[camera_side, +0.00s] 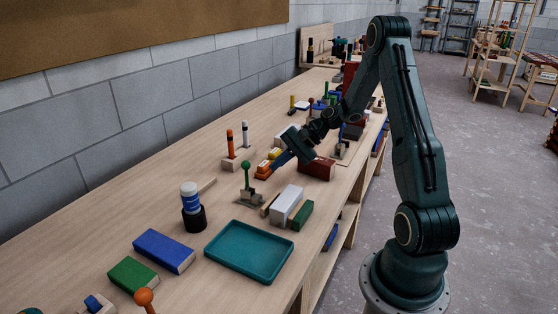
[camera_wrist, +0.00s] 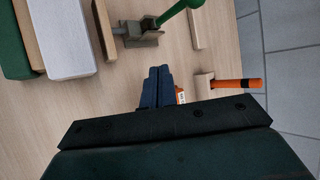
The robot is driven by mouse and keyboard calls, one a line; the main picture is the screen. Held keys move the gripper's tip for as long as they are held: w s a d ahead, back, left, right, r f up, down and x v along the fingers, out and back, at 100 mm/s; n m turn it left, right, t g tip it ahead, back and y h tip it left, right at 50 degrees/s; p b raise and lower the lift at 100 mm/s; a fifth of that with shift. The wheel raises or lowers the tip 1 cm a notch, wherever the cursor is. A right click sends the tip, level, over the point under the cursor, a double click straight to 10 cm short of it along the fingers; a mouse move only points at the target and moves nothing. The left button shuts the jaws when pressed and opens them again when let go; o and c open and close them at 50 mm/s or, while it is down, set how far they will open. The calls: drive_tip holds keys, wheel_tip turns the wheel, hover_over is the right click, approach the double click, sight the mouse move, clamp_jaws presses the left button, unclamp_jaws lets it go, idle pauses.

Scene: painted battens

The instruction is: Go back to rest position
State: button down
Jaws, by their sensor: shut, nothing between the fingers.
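My gripper (camera_side: 277,162) is over the bench, pointing down and to the left, with its dark blue fingers together. In the wrist view the fingertips (camera_wrist: 157,74) touch each other with nothing between them. In the side view orange and yellow pieces (camera_side: 264,169) lie just left of the fingers; I cannot tell the exact gap. In the wrist view a bit of an orange piece (camera_wrist: 181,96) shows beside the fingers, the rest hidden by my gripper.
A green-handled clamp (camera_side: 246,176), a white block (camera_side: 286,204), a green block (camera_side: 302,214) and a dark red block (camera_side: 318,168) stand close by. An orange marker (camera_side: 230,143) stands upright left of my gripper. A teal tray (camera_side: 248,279) lies nearer the camera. The air above is clear.

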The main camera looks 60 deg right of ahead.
drive_tip(key=s+a+r+n+g+h, duration=0.25)
drive_tip(key=a+r+n, duration=0.25)
drive_tip(key=a+r, duration=0.25)
drive_tip(key=s+a+r+n+g+h, duration=0.1)
drive_tip(key=s+a+r+n, duration=0.4)
drive_tip(key=a, duration=0.4)
drive_tip(key=s+a+r+n+h, duration=0.1)
drive_tip(key=s+a+r+n, duration=0.1)
drive_tip(key=s, duration=0.5)
drive_tip(key=s+a+r+n+t+h, duration=0.1)
drive_tip(key=s+a+r+n, duration=0.2)
drive_tip(key=s, duration=0.4)
drive_tip(key=shift+a+r+n+h, duration=0.15)
drive_tip(key=shift+r+n+h, duration=0.2)
drive_tip(key=shift+r+n, duration=0.05)
